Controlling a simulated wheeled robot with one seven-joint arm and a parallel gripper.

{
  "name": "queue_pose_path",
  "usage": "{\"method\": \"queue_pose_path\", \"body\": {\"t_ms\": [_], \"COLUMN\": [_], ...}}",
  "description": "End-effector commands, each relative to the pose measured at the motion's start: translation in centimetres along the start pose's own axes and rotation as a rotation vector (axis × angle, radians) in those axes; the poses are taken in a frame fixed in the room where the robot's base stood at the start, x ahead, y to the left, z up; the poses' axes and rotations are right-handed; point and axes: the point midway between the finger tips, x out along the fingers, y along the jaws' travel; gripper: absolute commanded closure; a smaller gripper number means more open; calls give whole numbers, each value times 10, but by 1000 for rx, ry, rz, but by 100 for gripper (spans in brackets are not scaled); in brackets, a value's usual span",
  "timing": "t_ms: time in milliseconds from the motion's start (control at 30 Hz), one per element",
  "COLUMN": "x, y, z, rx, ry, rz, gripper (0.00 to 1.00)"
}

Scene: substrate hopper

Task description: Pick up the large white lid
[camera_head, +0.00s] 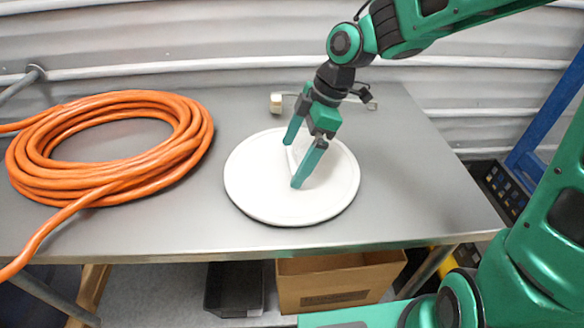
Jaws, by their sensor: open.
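The large white lid (255,185) lies flat on the grey table, a round disc near the middle of the view. A raised white part, perhaps its handle, shows at its centre, partly hidden by my gripper. My gripper (291,166) is over the middle of the lid, pointing down. Its two green fingers are apart, one on each side of the raised part. I cannot tell whether the fingertips touch the lid.
A coil of orange hose (190,140) lies on the left of the grey table (400,190). A small pale fitting (276,103) is at the back, behind the lid. A cardboard box (340,285) and a dark bin (234,290) stand below. The table right of the lid is clear.

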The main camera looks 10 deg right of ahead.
Motion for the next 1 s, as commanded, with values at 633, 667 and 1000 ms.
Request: {"method": "queue_pose_path", "body": {"t_ms": [633,667,1000], "x": [-5,-7,-42], "y": [0,0,-7], "z": [-2,-3,-42], "rx": [0,0,-8], "ry": [1,1,1], "rz": [1,1,1], "gripper": [46,46,46]}}
